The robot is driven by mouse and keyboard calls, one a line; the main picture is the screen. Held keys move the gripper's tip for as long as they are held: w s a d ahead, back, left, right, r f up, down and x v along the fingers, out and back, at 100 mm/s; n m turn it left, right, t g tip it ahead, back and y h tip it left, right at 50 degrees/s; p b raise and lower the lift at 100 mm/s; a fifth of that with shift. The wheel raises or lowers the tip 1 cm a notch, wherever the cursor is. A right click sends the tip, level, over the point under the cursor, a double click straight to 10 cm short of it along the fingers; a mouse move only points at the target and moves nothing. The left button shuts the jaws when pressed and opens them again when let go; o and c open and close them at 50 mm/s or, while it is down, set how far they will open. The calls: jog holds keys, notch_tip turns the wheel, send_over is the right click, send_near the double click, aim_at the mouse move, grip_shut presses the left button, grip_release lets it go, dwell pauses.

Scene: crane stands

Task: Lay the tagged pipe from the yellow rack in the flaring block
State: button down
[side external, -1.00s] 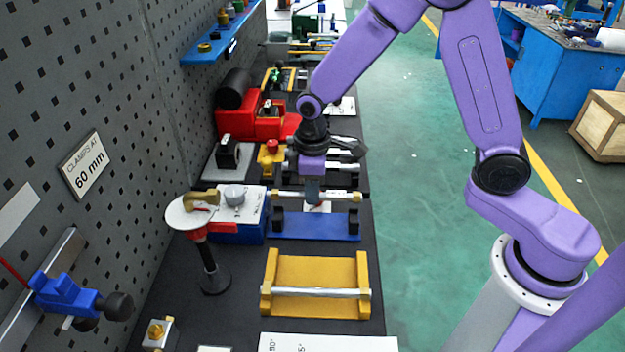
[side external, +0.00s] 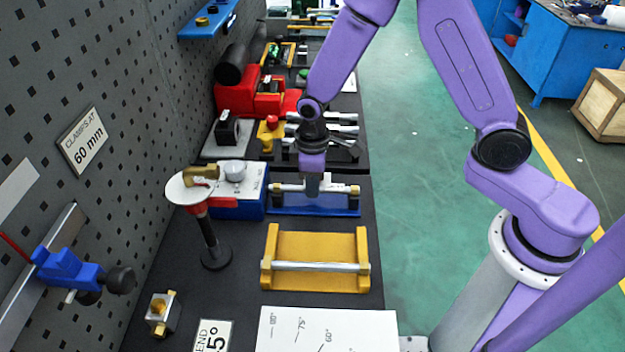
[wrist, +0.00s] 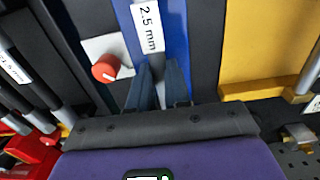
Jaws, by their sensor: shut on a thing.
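My gripper (side external: 312,192) is shut on a grey pipe (side external: 341,188) with brass-coloured ends, at the blue holder (side external: 335,210). The pipe lies across at the holder's dark posts; I cannot tell whether it rests in them. In the wrist view my gripper (wrist: 160,88) closes around the pipe, and a white "2.5 mm" tag (wrist: 147,27) lies just beyond the fingers. The yellow rack (side external: 318,246) stands nearer the camera and carries another silver pipe (side external: 315,267), on which I see no tag. I cannot tell which fixture is the flaring block.
A round white-topped stand (side external: 208,225) is left of the yellow rack. A small metal block with brass parts (side external: 160,313) and a white angle sheet (side external: 325,330) lie in front. A red machine (side external: 255,98) and several pipes are behind. A red knob (wrist: 105,68) is beside my fingers.

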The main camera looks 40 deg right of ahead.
jog(key=c, duration=1)
grip_release()
notch_tip(320, 180, up, 18)
jog(key=shift+f, duration=0.25)
jog(key=s+d+f+n, duration=0.1)
jog(key=s+d, duration=0.3)
jog(key=s, duration=0.8)
jog(key=s+d+f+n, duration=0.1)
jog(key=s+d, duration=0.4)
jog(key=s, duration=0.8)
jog(key=shift+n, duration=0.8)
